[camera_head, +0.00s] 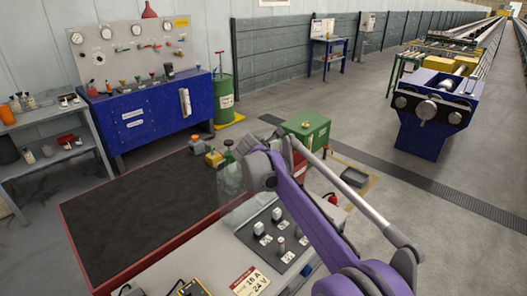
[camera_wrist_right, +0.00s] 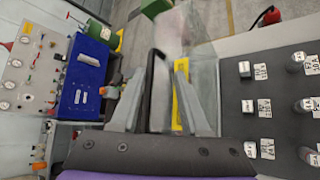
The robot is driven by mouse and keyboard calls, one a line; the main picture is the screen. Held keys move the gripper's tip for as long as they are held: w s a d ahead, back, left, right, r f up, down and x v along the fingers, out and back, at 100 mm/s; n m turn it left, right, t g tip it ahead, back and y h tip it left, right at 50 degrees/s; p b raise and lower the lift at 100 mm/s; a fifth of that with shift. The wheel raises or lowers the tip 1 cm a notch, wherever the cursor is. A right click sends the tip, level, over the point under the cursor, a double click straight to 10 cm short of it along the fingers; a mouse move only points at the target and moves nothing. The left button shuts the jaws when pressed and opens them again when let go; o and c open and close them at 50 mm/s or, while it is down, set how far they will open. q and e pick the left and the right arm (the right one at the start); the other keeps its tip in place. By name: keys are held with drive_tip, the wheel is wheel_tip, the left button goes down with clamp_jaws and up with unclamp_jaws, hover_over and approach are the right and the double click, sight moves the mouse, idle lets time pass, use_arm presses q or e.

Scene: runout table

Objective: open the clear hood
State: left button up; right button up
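The clear hood (camera_head: 230,182) is a see-through cover at the right end of the dark-topped bench, beside the knob panel. It is faint, and I cannot tell its full outline. In the right wrist view it shows as a pale, hazy sheet (camera_wrist_right: 203,72) beyond the fingers. My right gripper (camera_wrist_right: 162,78) has its two grey fingers apart. A black bar (camera_wrist_right: 150,85), perhaps the hood's handle, runs between them, nearer the left finger; I cannot tell whether they touch. In the head view my purple right arm hides the fingers and part of the hood. My left gripper is in neither view.
The knob panel (camera_head: 272,238) lies right beside the hood. A green box (camera_head: 305,130) and a small yellow object (camera_head: 214,158) stand behind it. A blue cabinet (camera_head: 150,110) stands behind, left.

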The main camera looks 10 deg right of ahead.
drive_tip(key=v, duration=1.1)
drive_tip(key=shift+b, duration=0.35)
drive_tip(key=shift+f, duration=0.15)
drive_tip(key=s+d+f+m+g, duration=0.1)
drive_tip(key=s+d+f+m, duration=0.35)
drive_tip(key=s, duration=0.45)
drive_tip(key=s+d+f+m+g, duration=0.2)
drive_tip(key=s+d+f+m, duration=0.3)
drive_tip(key=s, duration=0.4)
drive_tip(key=s+f+m+g+y, duration=0.1)
drive_tip(key=s+f+m, duration=0.5)
drive_tip(key=s, duration=0.4)
drive_tip(key=s+f+m+g+y, duration=0.1)
drive_tip(key=s+f+m+y, duration=0.1)
drive_tip(key=s+f+m, duration=0.4)
drive_tip(key=s+f, duration=0.2)
drive_tip(key=s, duration=0.2)
drive_tip(key=shift+s+a+f+y, duration=0.15)
drive_tip(key=shift+f+y, duration=0.15)
drive_tip(key=shift+f, duration=0.1)
drive_tip(key=shift+m, duration=0.25)
